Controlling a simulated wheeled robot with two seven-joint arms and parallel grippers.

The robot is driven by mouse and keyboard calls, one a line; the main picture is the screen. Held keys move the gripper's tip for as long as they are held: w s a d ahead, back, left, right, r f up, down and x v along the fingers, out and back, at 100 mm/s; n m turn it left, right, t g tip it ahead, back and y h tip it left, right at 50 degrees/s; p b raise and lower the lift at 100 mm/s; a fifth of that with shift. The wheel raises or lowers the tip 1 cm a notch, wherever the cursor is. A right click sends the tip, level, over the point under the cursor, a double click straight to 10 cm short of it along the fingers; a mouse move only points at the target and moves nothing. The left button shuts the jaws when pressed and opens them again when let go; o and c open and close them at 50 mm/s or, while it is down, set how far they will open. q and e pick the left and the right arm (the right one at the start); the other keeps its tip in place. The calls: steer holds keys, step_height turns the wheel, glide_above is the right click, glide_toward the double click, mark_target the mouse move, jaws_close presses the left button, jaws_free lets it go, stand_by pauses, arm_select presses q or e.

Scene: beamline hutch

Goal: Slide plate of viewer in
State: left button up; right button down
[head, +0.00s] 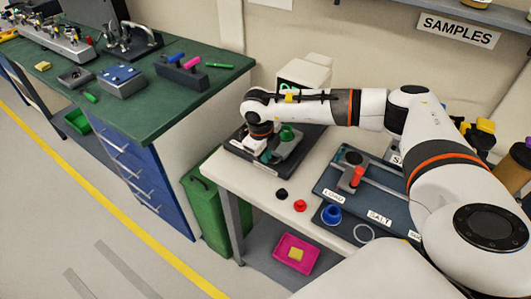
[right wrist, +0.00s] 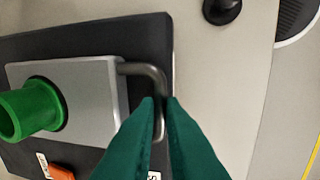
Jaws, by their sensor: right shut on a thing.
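The viewer (head: 288,145) sits on a dark base (head: 238,160) at the far left end of the white table. In the right wrist view it is a grey block (right wrist: 98,75) with a green tube (right wrist: 30,110) standing on it. A dark bent handle (right wrist: 148,70) comes out of the block's right side. My right gripper (right wrist: 160,100) has its green fingers shut on this handle. In the head view the right gripper (head: 262,152) is low beside the viewer. The plate inside the block is hidden. My left gripper is in neither view.
A black knob (head: 282,194) and a red knob (head: 300,205) lie on the white table (head: 240,183). A dark labelled board (head: 345,193) is to their right. A green bench (head: 150,105) with tools stands at left, and a pink tray (head: 280,262) lies below.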

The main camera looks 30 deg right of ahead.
mark_target(282, 136)
steer(key=w+d+b, duration=0.1)
steer(key=d, duration=0.1)
steer(key=w+d+b, duration=0.1)
steer(key=d, duration=0.2)
steer(key=w+d+b, duration=0.1)
steer(key=d, duration=0.2)
steer(key=shift+w, duration=0.15)
steer(key=shift+r, duration=0.15)
steer(key=shift+w+d, duration=0.1)
steer(key=c, duration=1.5)
jaws_free()
steer(key=shift+d, duration=0.1)
steer(key=r+b, duration=0.1)
steer(key=r, duration=0.3)
steer(key=a+r, duration=0.1)
steer(key=r, duration=0.2)
steer(key=a+r+b, duration=0.1)
steer(key=r, duration=0.3)
steer(key=shift+s+r+b, duration=0.3)
steer(key=shift+s+r, duration=0.05)
steer(key=shift+f, duration=0.1)
